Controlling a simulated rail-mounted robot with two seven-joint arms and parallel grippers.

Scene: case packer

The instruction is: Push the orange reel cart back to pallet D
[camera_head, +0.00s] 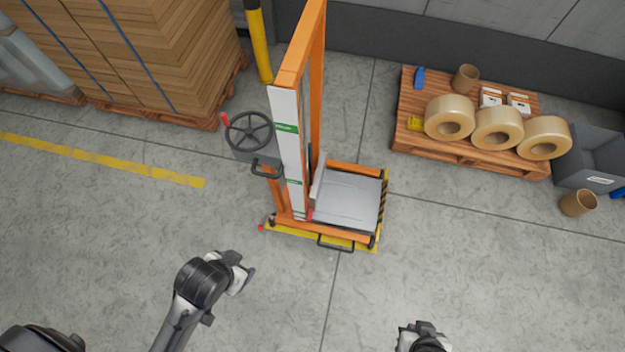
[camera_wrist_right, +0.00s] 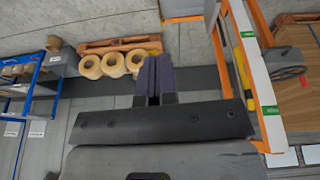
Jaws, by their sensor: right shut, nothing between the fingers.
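The orange reel cart (camera_head: 298,75) stands upright in the middle of the head view, with a tall orange frame, a white panel with green labels, a dark handwheel (camera_head: 249,131) and a grey platform (camera_head: 346,201). Its white panel shows at the right of the right wrist view (camera_wrist_right: 253,78). My right gripper (camera_head: 425,338), at the bottom edge of the head view, is shut and empty, apart from the cart; its dark fingers (camera_wrist_right: 153,80) meet in the wrist view. My left gripper (camera_head: 241,273) is below and left of the cart, apart from it; its jaws are unclear. I read no letter D on any pallet.
A wooden pallet (camera_head: 440,153) with three tape rolls stands at right, beside a grey bin (camera_head: 592,160). A pallet (camera_head: 206,121) of stacked cardboard stands at upper left. A yellow post (camera_head: 259,45) stands behind the cart. A yellow floor line (camera_head: 110,161) runs left; the near floor is clear.

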